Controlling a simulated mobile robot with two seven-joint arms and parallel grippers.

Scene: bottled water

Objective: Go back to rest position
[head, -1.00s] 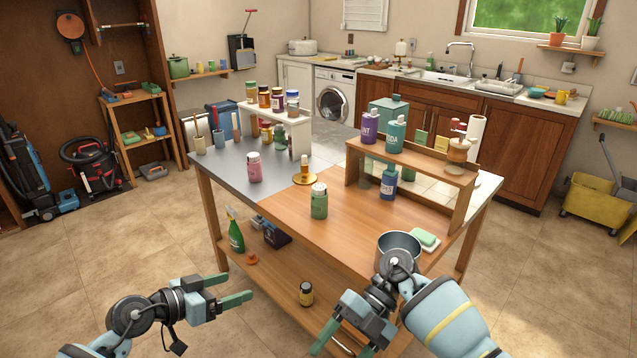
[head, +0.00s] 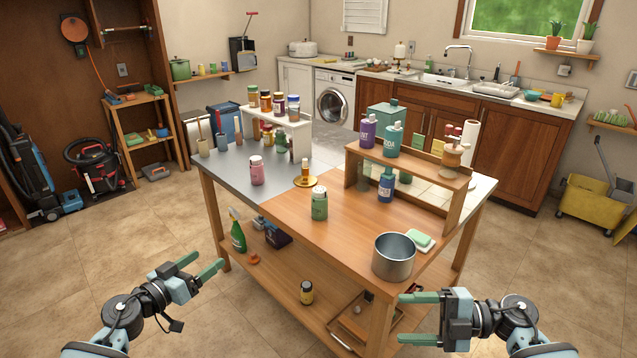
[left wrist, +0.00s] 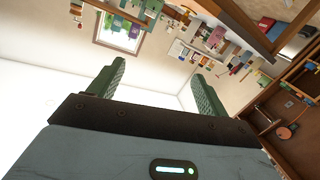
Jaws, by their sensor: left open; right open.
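My left gripper (head: 204,270) is open and empty, in front of the table's left front side and apart from it. Its two green fingers also show in the left wrist view (left wrist: 160,95), spread with nothing between them. My right gripper (head: 418,318) is open and empty at the lower right of the head view, its fingers pointing left, near the table's front right leg. I cannot tell whether a finger touches that leg. The wooden and grey work table (head: 330,244) stands ahead of both grippers.
On the table are a metal pot (head: 393,262) near the front corner, a green sponge (head: 419,238), a green jar (head: 319,204), a pink jar (head: 257,170) and bottles on a small wooden shelf (head: 410,165). Below, a lower shelf (head: 280,272) holds a spray bottle (head: 237,232).

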